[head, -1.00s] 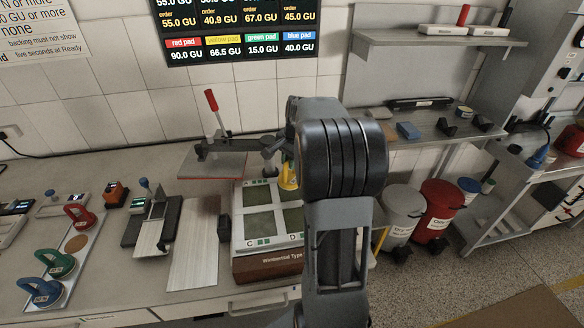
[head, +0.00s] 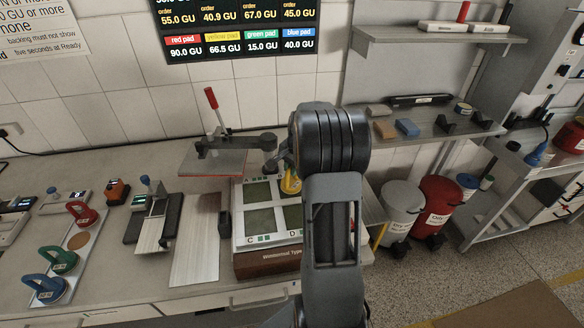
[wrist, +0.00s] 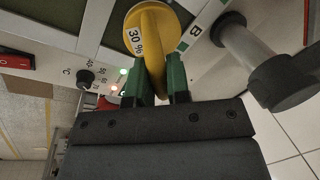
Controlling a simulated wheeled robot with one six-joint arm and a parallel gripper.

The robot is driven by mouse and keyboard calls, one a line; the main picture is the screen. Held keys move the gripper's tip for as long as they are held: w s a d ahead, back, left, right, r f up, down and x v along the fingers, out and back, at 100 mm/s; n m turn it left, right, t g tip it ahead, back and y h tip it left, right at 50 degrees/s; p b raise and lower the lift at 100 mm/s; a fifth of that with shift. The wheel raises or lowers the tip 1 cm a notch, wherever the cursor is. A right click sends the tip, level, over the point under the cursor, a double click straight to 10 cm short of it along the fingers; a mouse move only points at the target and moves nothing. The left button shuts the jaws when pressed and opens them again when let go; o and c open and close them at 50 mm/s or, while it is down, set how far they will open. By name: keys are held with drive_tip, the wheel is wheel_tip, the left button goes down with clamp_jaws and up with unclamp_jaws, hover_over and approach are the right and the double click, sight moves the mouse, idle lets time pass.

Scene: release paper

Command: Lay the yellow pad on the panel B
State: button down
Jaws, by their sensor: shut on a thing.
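The yellow pad (wrist: 150,38), a round piece marked 30 %, is between the green fingers of my gripper (wrist: 158,78), which is shut on it. In the head view the yellow pad (head: 290,184) is over the upper right of the board (head: 238,228) with four dark green panels. Panel B is that upper right panel; its letter B label (wrist: 194,30) shows beside the pad in the wrist view. The pad and my arm hide most of panel B. I cannot tell whether the pad touches it.
A clamp press with a red handle (head: 212,98) stands behind the board, its arm reaching close to the pad. Red (head: 82,213), green (head: 58,260) and blue (head: 44,289) pads sit in a tray at left. A metal plate (head: 195,250) lies left of the board.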

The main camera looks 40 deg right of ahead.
drive_tip(key=shift+r, duration=0.1)
drive_tip(key=c, duration=1.1)
unclamp_jaws()
wheel_tip(320, 180, up, 11)
drive_tip(key=s+b, duration=0.1)
drive_tip(key=s, duration=0.1)
drive_tip(key=s+a+r+n+t+h, duration=0.1)
drive_tip(key=s+a+n, duration=0.25)
drive_tip(key=a, duration=0.45)
drive_tip(key=s+a+r+n, duration=0.2)
drive_tip(key=s+a+n, duration=0.15)
drive_tip(key=a, duration=0.35)
drive_tip(key=s+a+f+n+t, duration=0.1)
drive_tip(key=s+a+f+n, duration=0.3)
drive_tip(key=s+a+n, duration=0.3)
drive_tip(key=shift+s+a+f+t, duration=0.15)
drive_tip(key=shift+s+a+t, duration=0.15)
drive_tip(key=shift+s+a, duration=0.5)
drive_tip(key=shift+s+d, duration=0.15)
drive_tip(key=shift+d, duration=0.05)
